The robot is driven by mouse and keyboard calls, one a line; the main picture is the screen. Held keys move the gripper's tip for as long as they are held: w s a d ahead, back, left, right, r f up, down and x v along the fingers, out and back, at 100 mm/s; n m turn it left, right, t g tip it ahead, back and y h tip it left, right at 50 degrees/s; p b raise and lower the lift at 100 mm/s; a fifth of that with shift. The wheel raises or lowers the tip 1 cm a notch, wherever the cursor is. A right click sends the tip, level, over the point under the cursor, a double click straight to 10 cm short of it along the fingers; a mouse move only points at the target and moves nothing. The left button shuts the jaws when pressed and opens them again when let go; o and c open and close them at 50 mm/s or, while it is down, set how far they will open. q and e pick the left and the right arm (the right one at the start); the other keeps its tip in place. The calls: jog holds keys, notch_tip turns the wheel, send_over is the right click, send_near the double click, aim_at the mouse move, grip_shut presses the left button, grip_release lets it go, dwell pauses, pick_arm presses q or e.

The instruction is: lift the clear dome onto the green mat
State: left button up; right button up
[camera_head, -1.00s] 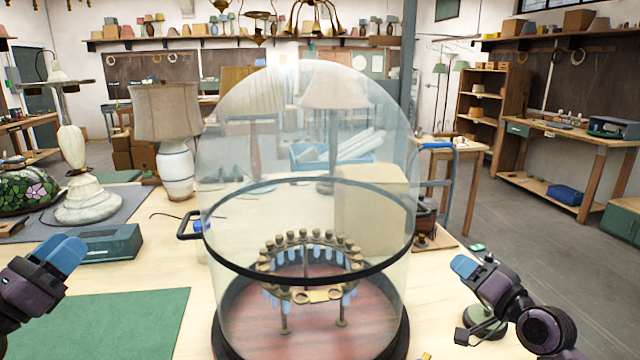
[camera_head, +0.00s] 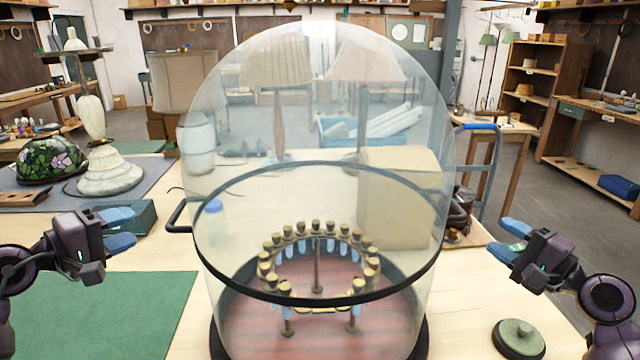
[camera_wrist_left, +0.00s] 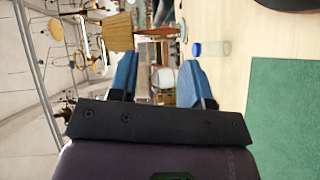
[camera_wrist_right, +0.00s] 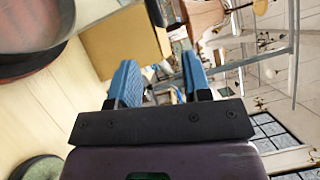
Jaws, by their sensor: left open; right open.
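The clear dome (camera_head: 320,120) stands upright in the middle of the table in the head view. It has a black band with a handle on each side and covers a ring-shaped brass fixture (camera_head: 315,260) on a reddish base. The green mat (camera_head: 110,310) lies flat and bare to the left of the dome. My left gripper (camera_head: 128,229) is open and empty above the mat's far edge, left of the dome's left handle (camera_head: 176,217). My right gripper (camera_head: 507,240) is open and empty, right of the dome's right handle (camera_head: 459,208). Neither gripper touches the dome.
A small green round disc with a knob (camera_head: 518,336) lies near the right table edge. A dark green box (camera_head: 130,215) sits behind my left gripper. A stained-glass shade (camera_head: 50,160) and a white lamp base (camera_head: 108,170) stand at the left. A cardboard box (camera_head: 398,195) shows through the dome.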

aim_at(457, 204)
jog(key=shift+r, duration=0.1)
pick_arm(q)
jog(key=x, duration=1)
jog(key=shift+w+d, duration=0.2)
jog(key=shift+w, duration=0.15)
pick_arm(e)
jog(key=x, duration=1)
jog(key=shift+w+a, duration=0.2)
jog(key=shift+w, duration=0.15)
pick_arm(q)
grip_shut()
pick_arm(e)
grip_shut()
pick_arm(q)
jog(key=shift+r, duration=0.2)
pick_arm(e)
jog(key=shift+r, duration=0.2)
